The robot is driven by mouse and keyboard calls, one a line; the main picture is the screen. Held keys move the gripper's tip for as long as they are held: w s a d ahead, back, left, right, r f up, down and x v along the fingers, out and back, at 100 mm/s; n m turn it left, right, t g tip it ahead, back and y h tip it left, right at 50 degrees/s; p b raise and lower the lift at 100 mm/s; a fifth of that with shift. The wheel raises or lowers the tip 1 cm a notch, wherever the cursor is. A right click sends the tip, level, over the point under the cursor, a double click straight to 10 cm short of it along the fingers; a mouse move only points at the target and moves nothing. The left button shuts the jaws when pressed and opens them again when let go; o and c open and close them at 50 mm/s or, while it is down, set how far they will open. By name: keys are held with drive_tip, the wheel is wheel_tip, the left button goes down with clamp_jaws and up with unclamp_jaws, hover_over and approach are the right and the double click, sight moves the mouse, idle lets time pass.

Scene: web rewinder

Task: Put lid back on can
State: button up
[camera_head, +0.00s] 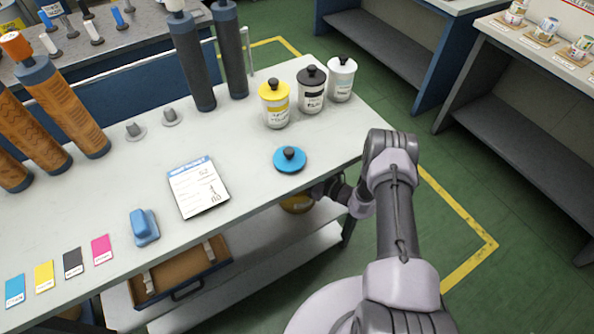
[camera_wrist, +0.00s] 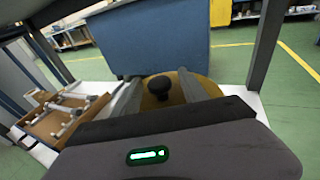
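A blue lid (camera_head: 290,160) with a black knob lies flat on the white bench top near its front edge. Behind it stand three cans with knobbed lids on: a yellow can (camera_head: 275,108), a black-lidded can (camera_head: 312,92) and a white can (camera_head: 341,80). A yellow round thing (camera_head: 297,204) shows partly below the bench edge. In the wrist view a yellow round top with a black knob (camera_wrist: 159,87) lies between my fingers. Whether it is a loose lid or on a can is hidden. My gripper (camera_wrist: 160,80) is open, a finger on each side of the knob; contact is unclear.
The bench top (camera_head: 240,140) overhangs the lower shelf, close above my gripper. A wooden tray (camera_head: 180,275) stands on that shelf at left. A card (camera_head: 198,187), a blue stamp-like block (camera_head: 144,227), colour swatches and dark rolls occupy the bench's left. Green floor is clear at right.

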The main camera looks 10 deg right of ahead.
drive_tip(key=shift+s, duration=0.1)
drive_tip(key=p+v, duration=0.5)
drive_tip(key=v, duration=1.2)
drive_tip(key=shift+d, duration=0.2)
